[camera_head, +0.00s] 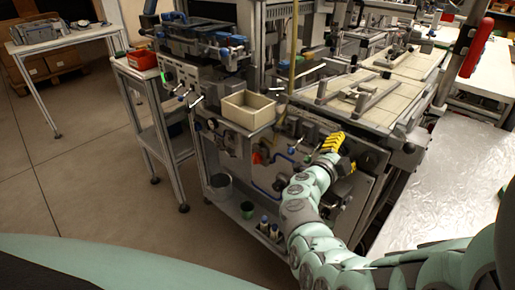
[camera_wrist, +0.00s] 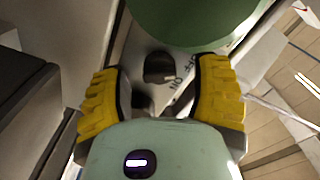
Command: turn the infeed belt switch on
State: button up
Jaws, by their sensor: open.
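My gripper (camera_head: 336,145) is at the front panel (camera_head: 235,150) of the machine bench in the head view. In the wrist view its two yellow fingers (camera_wrist: 160,88) stand wide apart with nothing clamped between them. A dark rounded knob (camera_wrist: 158,67) sits between and just beyond the fingertips, on a pale panel strip with partly legible dark lettering beside it. It may be the infeed belt switch; I cannot read the label fully. In the head view, my gripper and arm hide that part of the panel.
A beige open box (camera_head: 247,110) sits on the bench ledge left of my gripper. A grey bucket (camera_head: 221,186) and small bottles (camera_head: 268,226) stand on the lower shelf. A side table (camera_head: 152,90) carries a red bin (camera_head: 142,60).

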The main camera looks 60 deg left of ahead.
jog(key=shift+c, duration=0.2)
jog(key=shift+s, duration=0.1)
grip_shut()
